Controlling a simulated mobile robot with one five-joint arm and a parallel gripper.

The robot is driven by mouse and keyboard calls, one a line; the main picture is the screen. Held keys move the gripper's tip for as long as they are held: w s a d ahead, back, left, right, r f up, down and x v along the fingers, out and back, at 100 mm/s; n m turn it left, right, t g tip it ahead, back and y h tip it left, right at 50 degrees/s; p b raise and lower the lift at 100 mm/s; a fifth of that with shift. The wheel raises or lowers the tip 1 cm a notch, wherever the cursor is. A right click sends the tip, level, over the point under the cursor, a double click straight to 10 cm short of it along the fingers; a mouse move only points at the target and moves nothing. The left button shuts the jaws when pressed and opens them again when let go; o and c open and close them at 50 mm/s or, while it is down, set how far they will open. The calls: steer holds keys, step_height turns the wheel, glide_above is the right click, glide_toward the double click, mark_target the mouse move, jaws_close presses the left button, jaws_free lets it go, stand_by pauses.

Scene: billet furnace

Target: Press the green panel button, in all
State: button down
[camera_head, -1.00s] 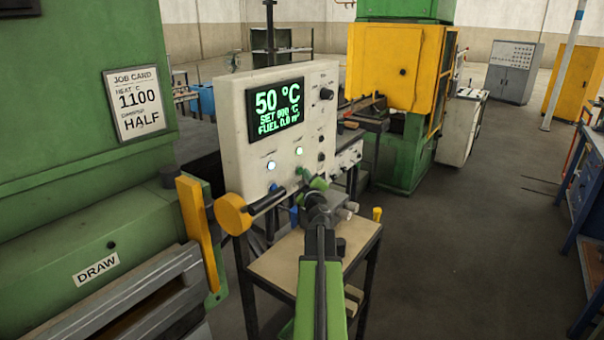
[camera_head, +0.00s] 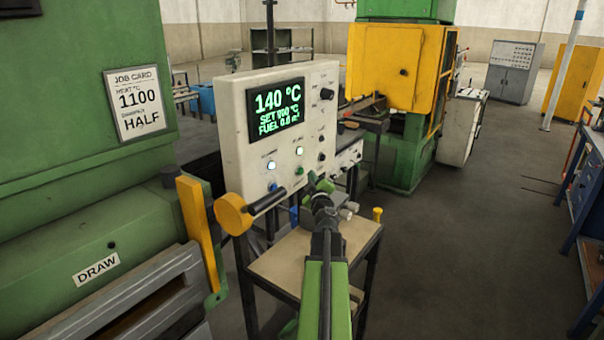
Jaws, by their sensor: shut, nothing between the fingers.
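The white control panel (camera_head: 235,120) stands left of centre. The panel's display (camera_head: 276,109) reads 140 °C, with a set line and a fuel line below. My gripper (camera_head: 314,181) is shut and empty, just right of the green button and apart from it in the picture. The exact gap in depth is hard to tell.
A blue button (camera_head: 272,187) sits below a lit white lamp (camera_head: 271,165). A small table (camera_head: 280,265) stands below my arm. Open floor (camera_head: 460,240) lies to the right.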

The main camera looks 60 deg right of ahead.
steer(key=s, duration=0.4)
steer(key=shift+s, duration=0.15)
stand_by(0.7)
